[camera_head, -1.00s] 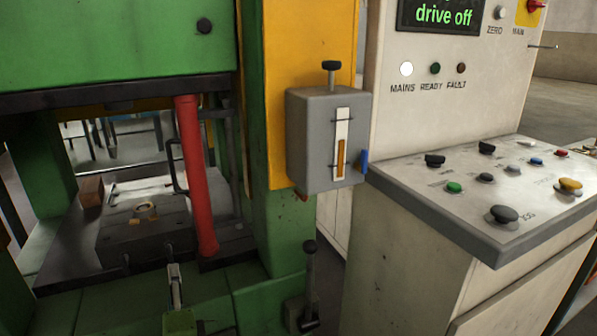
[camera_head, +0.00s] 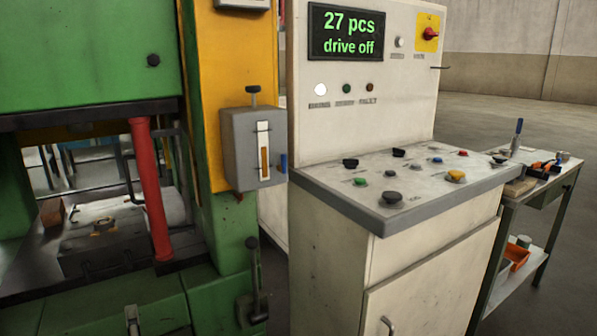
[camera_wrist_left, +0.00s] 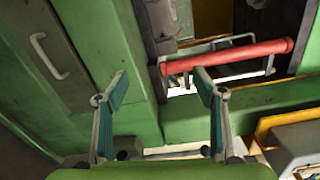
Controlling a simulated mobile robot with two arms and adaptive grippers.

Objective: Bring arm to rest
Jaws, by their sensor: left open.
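My left gripper (camera_wrist_left: 160,90) shows in the left wrist view. Its two fingers stand wide apart with green pads, and nothing is between them. Beyond the fingertips are the green press frame and a red bar (camera_wrist_left: 228,56); the gripper looks apart from both. In the head view neither gripper can be made out. There the red bar (camera_head: 150,190) stands upright at the opening of the green press (camera_head: 85,50).
A control cabinet (camera_head: 340,240) with a sloped button panel (camera_head: 340,185) and a display (camera_head: 346,33) stands right of the press. A grey box (camera_head: 240,150) and a lever (camera_head: 254,280) are on the press. A tool cart (camera_head: 495,240) stands at right; open floor lies behind.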

